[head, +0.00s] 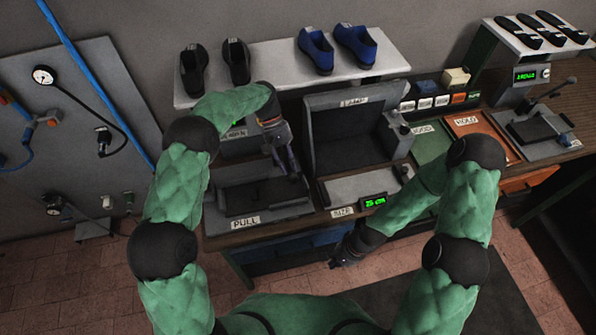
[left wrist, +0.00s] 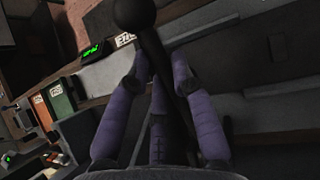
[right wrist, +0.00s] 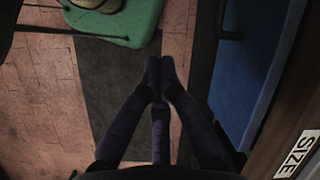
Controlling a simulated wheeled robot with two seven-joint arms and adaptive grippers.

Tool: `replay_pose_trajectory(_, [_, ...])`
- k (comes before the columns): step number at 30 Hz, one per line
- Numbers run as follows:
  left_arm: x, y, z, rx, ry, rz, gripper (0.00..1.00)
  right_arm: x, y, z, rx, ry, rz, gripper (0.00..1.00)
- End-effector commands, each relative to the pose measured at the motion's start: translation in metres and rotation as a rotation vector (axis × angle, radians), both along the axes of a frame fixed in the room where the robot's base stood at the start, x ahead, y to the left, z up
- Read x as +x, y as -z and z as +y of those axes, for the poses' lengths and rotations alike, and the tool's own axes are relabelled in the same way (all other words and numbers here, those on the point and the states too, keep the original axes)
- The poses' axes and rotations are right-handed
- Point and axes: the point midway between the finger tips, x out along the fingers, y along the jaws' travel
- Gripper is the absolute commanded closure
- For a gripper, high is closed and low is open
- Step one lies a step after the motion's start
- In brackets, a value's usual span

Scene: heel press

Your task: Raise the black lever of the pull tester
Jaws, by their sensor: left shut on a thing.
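The pull tester (head: 262,212) is the grey machine marked PULL on the bench, left of centre in the head view. Its black lever (left wrist: 150,35) has a round knob and runs between my left fingers in the left wrist view. My left gripper (head: 293,172) is shut on the lever, with the knob sticking out beyond the fingertips (left wrist: 160,68). In the head view the gripper and arm hide most of the lever. My right gripper (head: 338,262) hangs in front of the bench, low and away from the tester. Its fingertips (right wrist: 160,68) are together and empty.
A grey machine with a SIZE plate (head: 343,211) stands close right of the tester. A shelf (head: 283,62) with black and blue shoes is behind. Green and red trays (head: 480,130) lie further right. A blue drawer front (right wrist: 245,70) is beside my right gripper.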

Motion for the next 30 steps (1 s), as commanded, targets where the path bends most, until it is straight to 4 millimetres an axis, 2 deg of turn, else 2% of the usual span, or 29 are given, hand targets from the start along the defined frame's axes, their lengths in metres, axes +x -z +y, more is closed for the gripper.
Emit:
replay_pose_trajectory(8, [0.002,-0.002,0.0,-0.001,-0.002,-0.006,1.0,0.036,-0.011,0.012,0.012,0.441,0.367,1.0])
replay_pose_trajectory(15, [0.002,-0.002,0.0,-0.001,-0.002,-0.006,1.0,0.087,-0.041,0.029,0.046,0.709,0.653,1.0])
replay_pose_trajectory(21, [0.002,-0.002,0.0,-0.001,-0.002,-0.006,1.0,0.148,-0.08,0.04,0.108,0.772,0.799,1.0])
replay_pose_trajectory(27, [0.002,-0.002,0.0,-0.001,-0.002,-0.006,1.0,0.207,-0.129,0.045,0.182,0.717,0.859,1.0])
replay_pose_trajectory(30, [0.002,-0.002,0.0,-0.001,-0.002,-0.006,1.0,0.228,-0.154,0.045,0.213,0.679,0.877,1.0])
